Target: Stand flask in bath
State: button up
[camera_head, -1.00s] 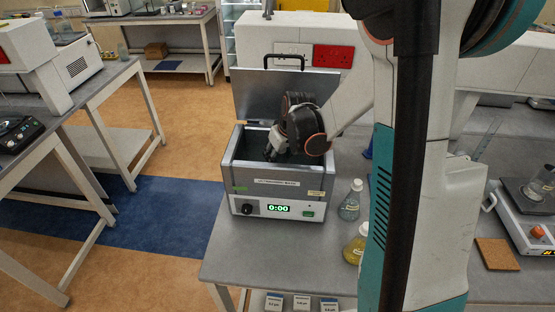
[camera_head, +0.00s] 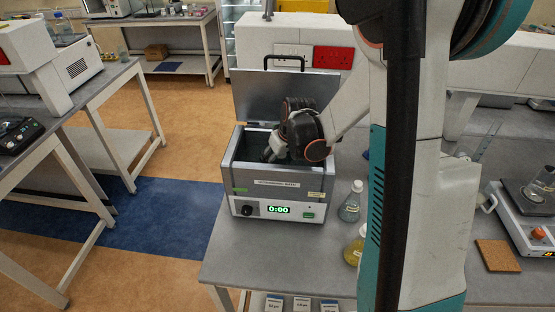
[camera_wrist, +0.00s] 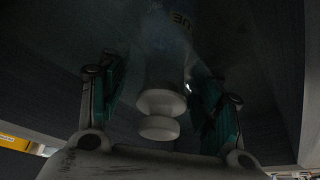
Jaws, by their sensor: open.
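The ultrasonic bath (camera_head: 282,184) is a grey metal box on the bench in the head view, with its lid (camera_head: 285,97) raised and its display at 0:00. My gripper (camera_head: 271,150) reaches down into its open top. In the dark wrist view my gripper (camera_wrist: 165,92) is open, with one teal-padded finger on each side of a flask (camera_wrist: 166,60). The flask has a white stopper and a label with blue print, partly readable. The surrounding dark walls look like the bath's inside. The flask's base and its contact with the bath floor cannot be made out.
A flask with bluish liquid (camera_head: 350,203) and a flask with yellow liquid (camera_head: 355,248) stand on the bench right of the bath. A brown square mat (camera_head: 497,254) and a white hotplate (camera_head: 527,222) lie further right. Bench in front of the bath is clear.

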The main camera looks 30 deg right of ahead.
jog(key=p+v, duration=0.1)
jog(key=v, duration=1)
jog(key=shift+s+r+p, duration=0.2)
jog(key=shift+r+p, duration=0.15)
jog(key=shift+p, duration=0.05)
dwell(0.7)
